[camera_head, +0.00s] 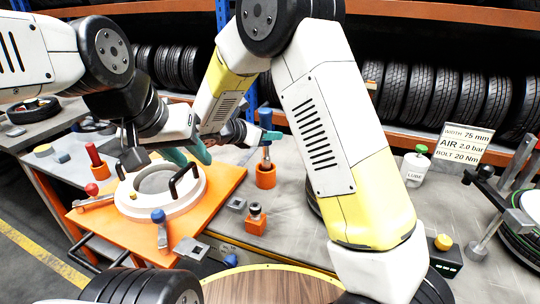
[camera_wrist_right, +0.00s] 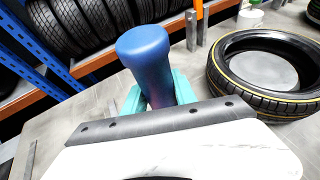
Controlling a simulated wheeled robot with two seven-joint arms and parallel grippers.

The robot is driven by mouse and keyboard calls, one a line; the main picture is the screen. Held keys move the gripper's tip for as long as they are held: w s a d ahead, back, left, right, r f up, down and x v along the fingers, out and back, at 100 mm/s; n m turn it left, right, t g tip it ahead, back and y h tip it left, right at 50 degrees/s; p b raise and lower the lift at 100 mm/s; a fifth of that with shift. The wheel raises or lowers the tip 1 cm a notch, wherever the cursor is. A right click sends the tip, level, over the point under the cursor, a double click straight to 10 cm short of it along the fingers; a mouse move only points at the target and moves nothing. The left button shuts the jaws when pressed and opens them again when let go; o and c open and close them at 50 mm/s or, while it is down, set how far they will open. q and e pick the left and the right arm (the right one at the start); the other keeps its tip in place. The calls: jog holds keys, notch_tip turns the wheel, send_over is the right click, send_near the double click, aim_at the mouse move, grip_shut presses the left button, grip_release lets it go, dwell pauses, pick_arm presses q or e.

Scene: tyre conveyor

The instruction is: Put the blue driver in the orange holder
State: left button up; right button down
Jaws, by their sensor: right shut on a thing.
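The blue driver (camera_head: 265,120) stands upright in the head view, directly above the orange holder (camera_head: 266,178). Its lower end meets the holder's top in the picture; I cannot tell how deep it sits. My right gripper (camera_head: 268,136) is shut on the driver. In the right wrist view, the blue handle (camera_wrist_right: 146,50) rises between the teal fingers, which hide its lower part; the holder does not show there. My left gripper (camera_head: 190,156) hangs over the far side of the white ring, its teal fingers apart with nothing seen between them.
A white ring (camera_head: 132,203) with black handles lies on an orange board (camera_head: 225,180). A red-handled tool (camera_head: 96,160), a blue-knobbed tool (camera_head: 160,228) and a small orange block (camera_head: 255,220) stand nearby. A white bottle (camera_head: 415,166) and a tyre (camera_wrist_right: 270,62) are to the right.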

aim_at(264, 154)
jog(key=shift+f, duration=3.65)
jog(key=shift+f, duration=0.15)
jog(key=c, duration=1)
grip_release()
jog(key=shift+s, duration=0.1)
